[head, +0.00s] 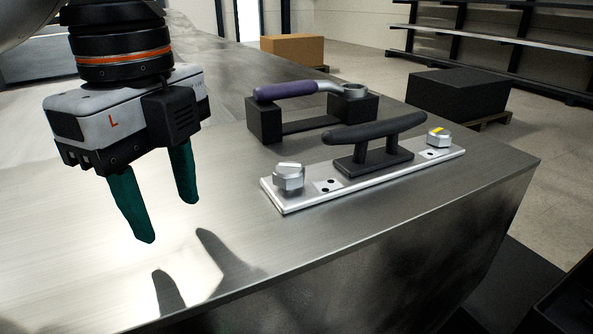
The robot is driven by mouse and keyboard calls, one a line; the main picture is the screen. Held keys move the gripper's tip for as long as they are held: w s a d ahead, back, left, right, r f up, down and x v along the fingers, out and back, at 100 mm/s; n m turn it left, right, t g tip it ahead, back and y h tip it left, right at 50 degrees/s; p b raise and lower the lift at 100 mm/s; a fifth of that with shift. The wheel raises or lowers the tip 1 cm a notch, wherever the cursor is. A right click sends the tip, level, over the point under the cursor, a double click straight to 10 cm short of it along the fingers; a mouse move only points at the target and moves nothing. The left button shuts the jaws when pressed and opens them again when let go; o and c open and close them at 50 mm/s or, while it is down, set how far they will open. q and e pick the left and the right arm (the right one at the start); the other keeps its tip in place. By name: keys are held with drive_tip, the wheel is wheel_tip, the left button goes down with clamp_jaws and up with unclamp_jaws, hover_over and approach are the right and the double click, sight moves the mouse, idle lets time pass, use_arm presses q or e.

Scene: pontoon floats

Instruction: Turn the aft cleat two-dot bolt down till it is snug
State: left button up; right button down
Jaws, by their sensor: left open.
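My left gripper (165,218) hangs open and empty at the left, its two green fingers apart above the bare metal top. A silver cleat plate (365,181) with a black cleat (374,137) lies near the front edge. A hex bolt (289,177) with a pale stripe stands at its left end, to the right of my gripper. A wrench (295,91) with a purple handle rests behind the cleat. My right gripper is out of view.
The wrench lies across a black stand (264,122) with two blocks. The metal top is clear at the left and front. A black box (458,93), a cardboard box (292,49) and shelving (490,41) stand beyond it.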

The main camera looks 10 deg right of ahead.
sight(267, 185)
use_arm(q)
drive_tip(key=shift+w+d+f+p, duration=0.15)
drive_tip(key=shift+w+d+p, duration=0.15)
drive_tip(key=shift+w+d, duration=0.85)
drive_tip(key=shift+d, duration=0.35)
drive_tip(key=shift+w+d+f+p, duration=0.2)
drive_tip(key=shift+w+d+p, duration=0.5)
drive_tip(key=shift+w+d, duration=0.5)
drive_tip(key=shift+d, duration=0.55)
drive_tip(key=shift+w+d+p, duration=0.25)
drive_tip(key=shift+d+p, duration=0.1)
drive_tip(key=shift+d, duration=0.2)
drive_tip(key=shift+w+d+p, duration=0.25)
drive_tip(key=shift+d+p, duration=0.1)
drive_tip(key=shift+d, duration=0.15)
drive_tip(key=shift+w+d, duration=0.2)
drive_tip(key=shift+d, duration=0.35)
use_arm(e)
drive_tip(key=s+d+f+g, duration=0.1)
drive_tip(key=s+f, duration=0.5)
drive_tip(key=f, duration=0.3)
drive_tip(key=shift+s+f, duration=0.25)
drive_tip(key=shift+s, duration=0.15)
